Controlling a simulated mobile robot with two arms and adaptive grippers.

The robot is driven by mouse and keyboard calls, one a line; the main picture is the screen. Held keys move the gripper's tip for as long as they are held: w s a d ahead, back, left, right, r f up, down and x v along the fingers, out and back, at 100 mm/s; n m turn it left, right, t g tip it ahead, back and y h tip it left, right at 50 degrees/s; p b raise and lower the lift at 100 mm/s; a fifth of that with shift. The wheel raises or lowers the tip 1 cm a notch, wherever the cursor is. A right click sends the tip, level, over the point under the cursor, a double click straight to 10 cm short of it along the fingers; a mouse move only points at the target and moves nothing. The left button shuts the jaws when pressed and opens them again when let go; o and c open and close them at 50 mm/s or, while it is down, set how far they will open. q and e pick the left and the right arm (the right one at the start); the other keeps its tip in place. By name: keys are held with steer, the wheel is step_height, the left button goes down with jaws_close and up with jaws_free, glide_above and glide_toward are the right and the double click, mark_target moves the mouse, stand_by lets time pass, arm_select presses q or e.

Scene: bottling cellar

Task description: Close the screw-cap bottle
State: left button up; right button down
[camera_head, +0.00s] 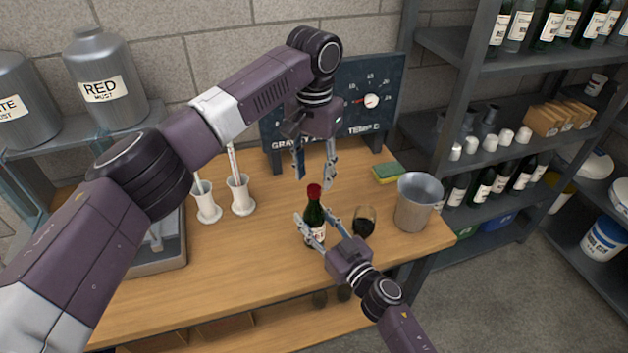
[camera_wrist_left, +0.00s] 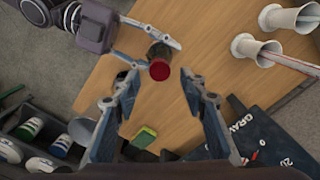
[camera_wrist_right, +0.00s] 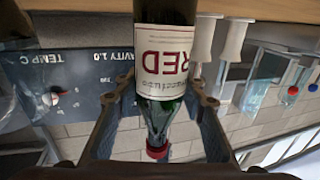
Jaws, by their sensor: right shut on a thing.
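The dark green bottle (camera_head: 313,217) stands upright near the front of the wooden bench, with a red cap (camera_head: 314,191) on its neck. Whether the cap is screwed tight cannot be told. My right gripper (camera_head: 314,226) is shut around the bottle's body; the label reading RED (camera_wrist_right: 166,62) shows between its fingers in the right wrist view. My left gripper (camera_head: 315,174) points down above the bottle, fingers apart and empty. In the left wrist view the cap (camera_wrist_left: 160,71) lies just beyond the open fingertips, not between them.
A glass of dark wine (camera_head: 364,222) stands close right of the bottle, with a metal bucket (camera_head: 416,203) beyond it. A sponge (camera_head: 388,174) lies behind. White cylinders (camera_head: 241,195) stand left, and a gauge board (camera_head: 350,100) stands at the back.

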mark_target(314, 188)
arm_select(q)
steer(key=shift+r, duration=0.65)
steer(key=shift+r, duration=1.8)
steer(key=shift+c, duration=0.3)
steer(key=shift+f, duration=4.05)
jaws_close()
